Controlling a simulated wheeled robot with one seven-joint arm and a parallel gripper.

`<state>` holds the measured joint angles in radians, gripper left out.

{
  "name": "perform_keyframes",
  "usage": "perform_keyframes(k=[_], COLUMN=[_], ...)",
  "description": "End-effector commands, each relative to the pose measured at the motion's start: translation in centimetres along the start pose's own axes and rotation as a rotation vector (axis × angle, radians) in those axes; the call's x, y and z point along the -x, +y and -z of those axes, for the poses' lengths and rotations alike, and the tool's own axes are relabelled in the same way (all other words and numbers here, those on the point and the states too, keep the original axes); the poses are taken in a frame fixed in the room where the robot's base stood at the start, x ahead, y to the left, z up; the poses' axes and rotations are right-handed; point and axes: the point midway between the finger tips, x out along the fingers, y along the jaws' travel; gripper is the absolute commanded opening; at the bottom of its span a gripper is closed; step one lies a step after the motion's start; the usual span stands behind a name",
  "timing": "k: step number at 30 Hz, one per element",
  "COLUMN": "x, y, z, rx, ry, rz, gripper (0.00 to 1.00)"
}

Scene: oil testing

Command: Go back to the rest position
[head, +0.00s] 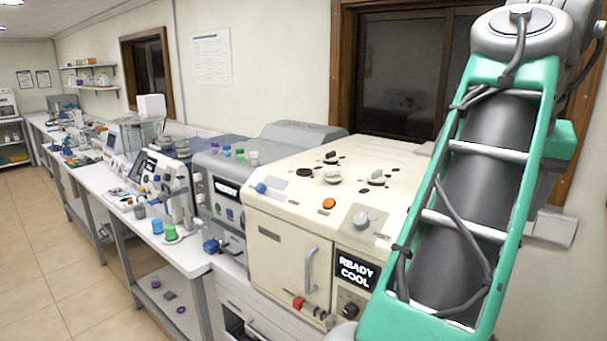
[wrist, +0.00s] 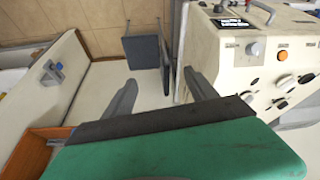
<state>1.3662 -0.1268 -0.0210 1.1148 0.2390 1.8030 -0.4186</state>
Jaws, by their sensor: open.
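My gripper (wrist: 163,93) shows in the wrist view with its two grey fingers spread apart. Nothing is held between them; a pale surface shows in the gap. The gripper is not visible in the head view, where my green arm link fills the right side. The cream machine (head: 300,213) stands left of my arm link in the head view, its display reading "READY COOL". In the wrist view its panel (wrist: 238,55) is to the right of the fingers, with an orange button. I cannot tell how far the fingers are from it.
A long white bench (head: 102,178) runs along the wall to the far left with several instruments. A grey machine (head: 228,172) stands beside the cream one. The tiled floor (head: 40,250) at left is clear. A white cabinet front (wrist: 45,75) with a blue handle is left in the wrist view.

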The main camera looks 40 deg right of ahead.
Motion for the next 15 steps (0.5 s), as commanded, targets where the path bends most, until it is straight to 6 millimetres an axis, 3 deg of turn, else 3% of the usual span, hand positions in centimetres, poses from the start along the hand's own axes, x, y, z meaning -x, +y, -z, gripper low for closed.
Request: perform_keyframes(k=[8,11,15], x=[-4.5,-6.7,-10.7], y=[-7.5,-11.5,-18.8], z=[-0.5,-1.5,-5.1], rx=[0.173,0.262,0.432], ry=[-0.009,-0.009,-0.006], rz=[0.047,0.073,0.128], gripper=[0.67,0.67,0.67])
